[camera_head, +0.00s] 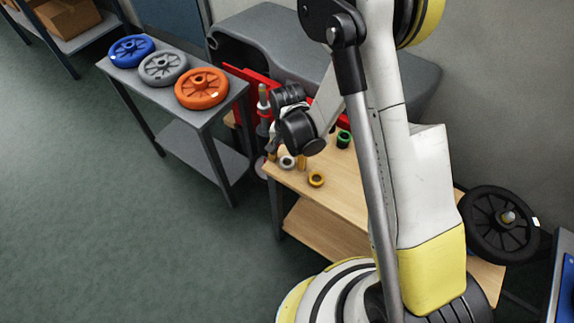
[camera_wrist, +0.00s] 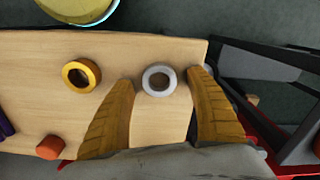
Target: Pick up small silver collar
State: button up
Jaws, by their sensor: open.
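The small silver collar (camera_wrist: 146,84) is a pale grey ring with an open centre. It lies flat on the light wooden table top (camera_wrist: 50,110), near its edge in the wrist view. My gripper (camera_wrist: 162,76) is open, with one yellow-brown finger on each side of the collar. I see a gap between the collar and each finger; their height above the table is hard to judge. In the head view the collar (camera_head: 287,163) sits at the table's left corner, just below my gripper (camera_head: 287,155), whose fingers are partly hidden.
A yellow collar (camera_wrist: 81,75) lies left of the silver one. An orange-red piece (camera_wrist: 50,147) and a green collar (camera_head: 343,139) are also on the table. A grey table (camera_head: 205,112) with blue, grey and orange wheels stands to the left. The green floor (camera_head: 90,220) is clear.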

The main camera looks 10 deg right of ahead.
jog(key=c, duration=1.3)
jog(key=shift+r, duration=0.15)
